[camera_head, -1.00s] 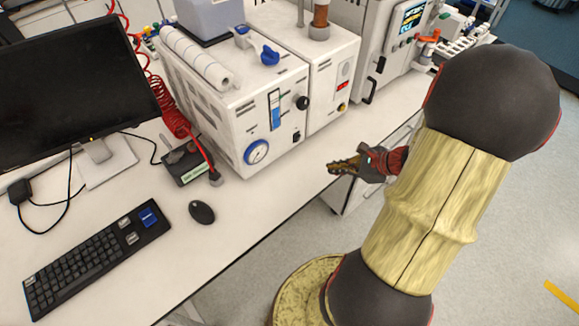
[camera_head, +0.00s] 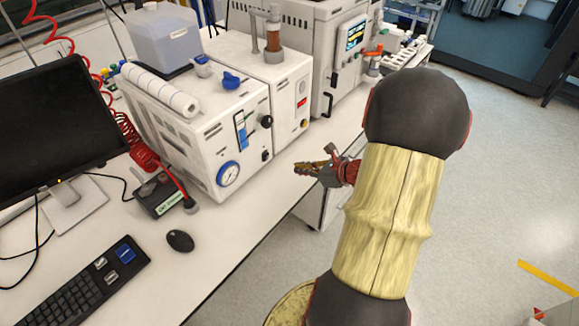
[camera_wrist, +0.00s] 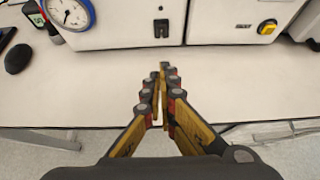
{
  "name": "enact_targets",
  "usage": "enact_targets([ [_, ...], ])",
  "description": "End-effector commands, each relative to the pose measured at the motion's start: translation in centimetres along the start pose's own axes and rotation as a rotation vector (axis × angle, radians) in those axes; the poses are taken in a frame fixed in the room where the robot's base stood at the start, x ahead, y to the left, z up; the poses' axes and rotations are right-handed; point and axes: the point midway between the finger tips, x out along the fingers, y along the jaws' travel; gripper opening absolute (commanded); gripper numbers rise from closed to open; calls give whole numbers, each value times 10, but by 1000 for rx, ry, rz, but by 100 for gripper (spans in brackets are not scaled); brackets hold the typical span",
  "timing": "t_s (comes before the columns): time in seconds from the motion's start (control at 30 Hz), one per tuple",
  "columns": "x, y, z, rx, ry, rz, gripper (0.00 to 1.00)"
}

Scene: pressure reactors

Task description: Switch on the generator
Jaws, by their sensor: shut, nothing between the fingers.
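The generator appears to be the white box unit (camera_head: 190,135) on the bench, with a round gauge (camera_head: 229,174), a blue-marked flow tube and a black knob (camera_head: 265,121) on its front. A small black switch (camera_wrist: 161,28) shows low on its front in the wrist view. The adjoining white unit (camera_head: 290,95) has a red display and a yellow button (camera_wrist: 267,27). My gripper (camera_head: 300,168) is shut and empty, off the bench's front edge, in front of and apart from the units. In the wrist view its fingertips (camera_wrist: 164,68) point toward the black switch.
A monitor (camera_head: 55,125), keyboard (camera_head: 75,290) and mouse (camera_head: 180,241) sit on the left of the bench. A red coiled hose (camera_head: 143,157) runs beside the white unit. A strip of bare bench (camera_wrist: 110,85) lies before the units.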

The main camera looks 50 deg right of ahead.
Motion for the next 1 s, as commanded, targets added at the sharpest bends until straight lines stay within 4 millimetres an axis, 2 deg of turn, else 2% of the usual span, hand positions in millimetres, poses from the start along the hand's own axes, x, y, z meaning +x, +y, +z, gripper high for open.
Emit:
enact_targets([
  [0.5, 97, 1, 0, -4, 1, 3, 0],
  [0.7, 113, 1, 20, -2, 1, 1, 0],
  [1.0, 118, 0, 28, -1, 1, 0, 0],
])
